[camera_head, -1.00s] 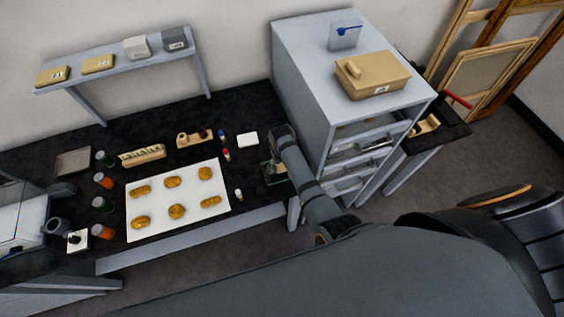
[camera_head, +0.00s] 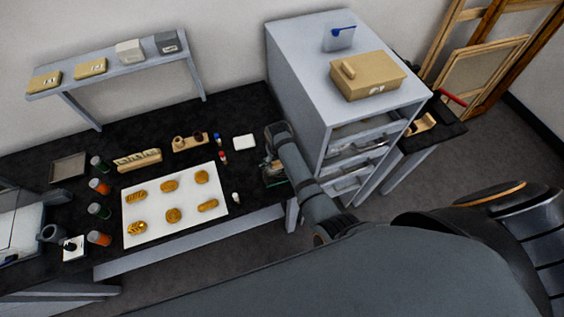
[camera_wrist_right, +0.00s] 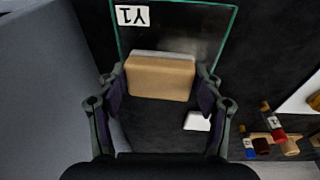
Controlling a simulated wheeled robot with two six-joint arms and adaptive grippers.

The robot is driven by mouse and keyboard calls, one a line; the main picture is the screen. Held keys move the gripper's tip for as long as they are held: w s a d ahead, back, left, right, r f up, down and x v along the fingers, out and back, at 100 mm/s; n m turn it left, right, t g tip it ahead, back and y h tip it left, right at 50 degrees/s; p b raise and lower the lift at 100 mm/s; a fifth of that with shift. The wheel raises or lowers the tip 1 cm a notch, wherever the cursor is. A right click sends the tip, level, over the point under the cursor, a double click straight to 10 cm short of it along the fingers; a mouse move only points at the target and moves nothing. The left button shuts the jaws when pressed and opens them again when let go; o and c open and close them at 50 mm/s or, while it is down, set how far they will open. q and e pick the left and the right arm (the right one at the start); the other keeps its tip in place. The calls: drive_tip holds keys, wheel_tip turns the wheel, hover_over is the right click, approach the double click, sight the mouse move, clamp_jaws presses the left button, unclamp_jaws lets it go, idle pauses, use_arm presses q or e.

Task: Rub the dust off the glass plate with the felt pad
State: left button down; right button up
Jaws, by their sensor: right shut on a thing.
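My right gripper (camera_wrist_right: 160,88) is shut on the felt pad, a tan block (camera_wrist_right: 160,80) with a pale grey layer along its far edge. The glass plate (camera_wrist_right: 185,28) is clear with green edges and bears a white label in one corner. The pad covers part of the plate's near end; I cannot tell whether it touches the glass. In the head view my right gripper (camera_head: 272,160) is over the right end of the dark table, and a green edge of the plate (camera_head: 275,183) shows below it. My left gripper is out of view.
A white square (camera_head: 244,142) lies just left of my right gripper. A grey drawer cabinet (camera_head: 295,70) stands close on the right. A white sheet (camera_head: 155,210) with several gilt pieces lies further left, with small bottles and jars around it.

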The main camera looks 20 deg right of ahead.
drive_tip(key=shift+s+a+f+y, duration=0.1)
drive_tip(key=shift+s+a+y, duration=0.3)
drive_tip(key=shift+a, duration=0.2)
drive_tip(key=shift+w+d, duration=0.1)
drive_tip(key=shift+d, duration=0.5)
drive_tip(key=shift+w+r, duration=0.1)
drive_tip(key=shift+r, duration=0.4)
wheel_tip(320, 180, up, 5)
drive_tip(key=shift+r, duration=0.1)
